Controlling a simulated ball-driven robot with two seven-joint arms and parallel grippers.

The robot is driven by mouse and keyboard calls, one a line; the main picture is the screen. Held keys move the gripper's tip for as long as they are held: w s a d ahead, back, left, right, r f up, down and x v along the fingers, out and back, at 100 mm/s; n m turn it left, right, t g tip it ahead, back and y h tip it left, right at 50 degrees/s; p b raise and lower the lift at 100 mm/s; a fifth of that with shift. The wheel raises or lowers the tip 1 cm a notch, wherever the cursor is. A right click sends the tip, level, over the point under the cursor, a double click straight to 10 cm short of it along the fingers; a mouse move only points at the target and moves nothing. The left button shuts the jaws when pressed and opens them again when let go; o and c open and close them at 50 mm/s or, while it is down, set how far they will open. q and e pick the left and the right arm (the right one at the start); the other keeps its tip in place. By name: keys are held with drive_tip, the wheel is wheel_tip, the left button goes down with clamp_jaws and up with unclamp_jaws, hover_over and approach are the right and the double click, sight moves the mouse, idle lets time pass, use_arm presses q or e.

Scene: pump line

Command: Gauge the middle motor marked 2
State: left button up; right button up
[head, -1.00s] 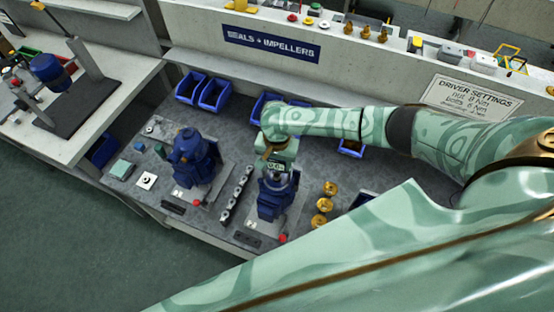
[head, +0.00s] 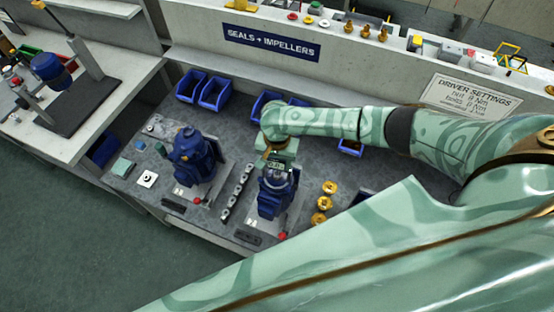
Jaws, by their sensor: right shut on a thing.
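A blue motor (head: 274,200) stands upright on its plate on the grey bench, right of another blue motor (head: 192,158). No number mark can be read on either. My right gripper (head: 277,172) is directly above the right-hand blue motor, pointing down. It is shut on a small gauge (head: 278,163) with a dark display, at the motor's top. Its fingertips are mostly hidden, and I cannot tell whether the gauge touches the motor. Any further motor to the right is hidden behind my arm. My left gripper is not in view.
A row of small metal parts (head: 236,192) lies between the motors. Brass impellers (head: 324,204) stand to the right. Blue bins (head: 214,95) line the back of the bench, below a seals and impellers sign (head: 271,42). A side table (head: 85,125) stands at left.

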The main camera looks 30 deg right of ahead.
drive_tip(key=shift+f, duration=0.2)
idle(0.4)
drive_tip(key=o, duration=2.1)
drive_tip(key=shift+c, duration=0.2)
drive_tip(key=shift+r+p, duration=0.1)
drive_tip(key=shift+p, duration=0.2)
wheel_tip(320, 180, up, 5)
drive_tip(key=p, duration=0.6)
drive_tip(key=shift+f, duration=0.2)
wheel_tip(320, 180, up, 2)
drive_tip(key=shift+r+p, duration=0.1)
drive_tip(key=shift+p, duration=0.8)
drive_tip(key=shift+r, duration=1)
